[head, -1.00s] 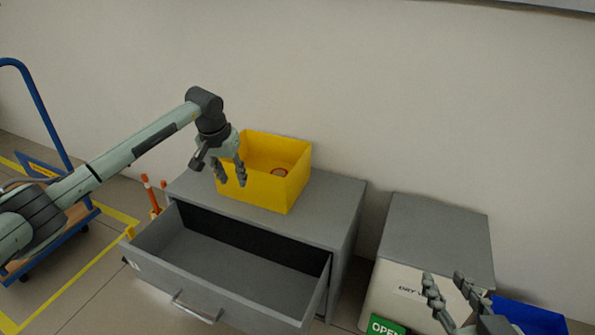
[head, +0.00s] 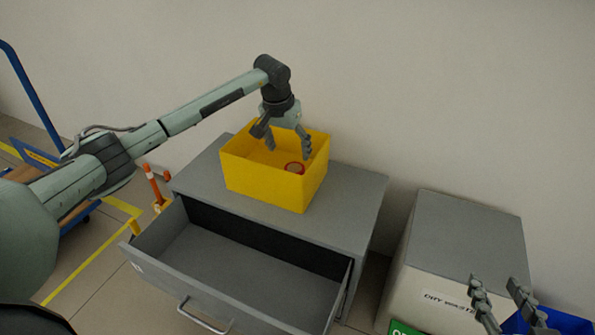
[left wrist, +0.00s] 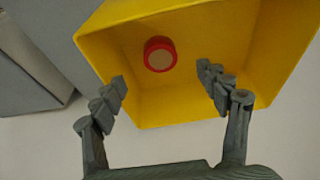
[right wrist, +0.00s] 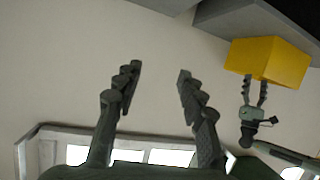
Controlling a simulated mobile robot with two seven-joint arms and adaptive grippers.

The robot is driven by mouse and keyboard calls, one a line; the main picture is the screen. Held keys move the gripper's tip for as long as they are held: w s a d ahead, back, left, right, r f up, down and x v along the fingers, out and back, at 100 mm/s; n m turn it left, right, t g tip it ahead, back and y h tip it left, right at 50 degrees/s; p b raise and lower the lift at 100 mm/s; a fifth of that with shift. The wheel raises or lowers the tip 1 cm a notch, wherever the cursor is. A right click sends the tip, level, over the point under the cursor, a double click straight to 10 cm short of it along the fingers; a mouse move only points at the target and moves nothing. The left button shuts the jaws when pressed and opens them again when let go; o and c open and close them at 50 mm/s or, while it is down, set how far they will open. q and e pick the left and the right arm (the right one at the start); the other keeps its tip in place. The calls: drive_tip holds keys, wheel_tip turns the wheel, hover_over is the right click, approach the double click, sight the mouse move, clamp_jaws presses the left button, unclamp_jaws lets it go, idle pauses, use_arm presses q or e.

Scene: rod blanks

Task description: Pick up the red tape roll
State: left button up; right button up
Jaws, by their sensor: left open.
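The red tape roll (head: 295,168) lies inside the yellow bin (head: 262,187), towards its right side; in the left wrist view the roll (left wrist: 160,54) rests on the bin floor, ahead of the fingers. The bin stands on top of the grey drawer cabinet (head: 355,190). My left gripper (head: 287,150) is open and empty over the bin, pointing down, with its fingers at about rim height; it also shows in the left wrist view (left wrist: 162,85), on both sides of the roll and apart from it. My right gripper (head: 495,290) is open and empty at the lower right, far from the bin.
The cabinet's drawer (head: 240,265) is pulled out and looks empty. A grey-lidded dry waste bin (head: 465,235) stands to the right, with a blue container (head: 560,322) beside it. A blue trolley (head: 35,95) is at the left. The wall is close behind the cabinet.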

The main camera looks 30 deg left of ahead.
sight(295, 168)
use_arm(q)
drive_tip(key=x, duration=0.8)
drive_tip(key=shift+w+b, duration=0.4)
drive_tip(key=shift+f, duration=0.2)
use_arm(e)
drive_tip(key=a+r, duration=0.1)
drive_tip(key=w+a+r+t+y, duration=0.1)
drive_tip(key=shift+w+a+r+t, duration=0.1)
drive_tip(key=shift+a+r+t, duration=0.2)
drive_tip(key=shift+r, duration=0.05)
use_arm(q)
drive_tip(key=shift+c, duration=0.4)
drive_tip(key=c, duration=1.2)
